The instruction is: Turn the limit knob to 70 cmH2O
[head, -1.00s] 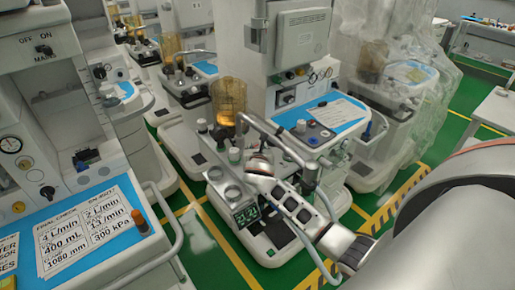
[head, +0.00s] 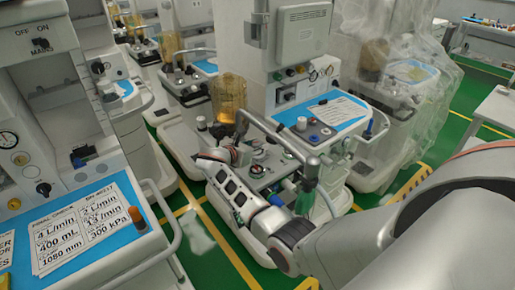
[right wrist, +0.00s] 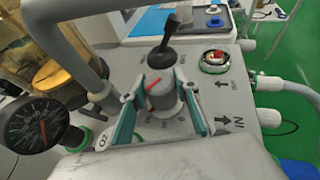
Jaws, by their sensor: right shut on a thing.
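The limit knob (right wrist: 166,102) is a grey ribbed knob with a red mark, on the pale top panel of a machine in the right wrist view. Its red mark faces up and left there; the scale figures around its foot are too small to read. My right gripper (right wrist: 158,97) is shut on the knob, one teal finger on each side. In the head view the right gripper (head: 240,155) is over the machine's front block, and the knob is hard to make out. My left gripper is not in view.
A black lever (right wrist: 170,42) stands behind the knob. A round pressure gauge (right wrist: 38,125) is at the left, and a grey pipe (right wrist: 65,45) arches close by. A hose port (right wrist: 268,115) is at the right. Another cart (head: 90,215) stands at the left in the head view.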

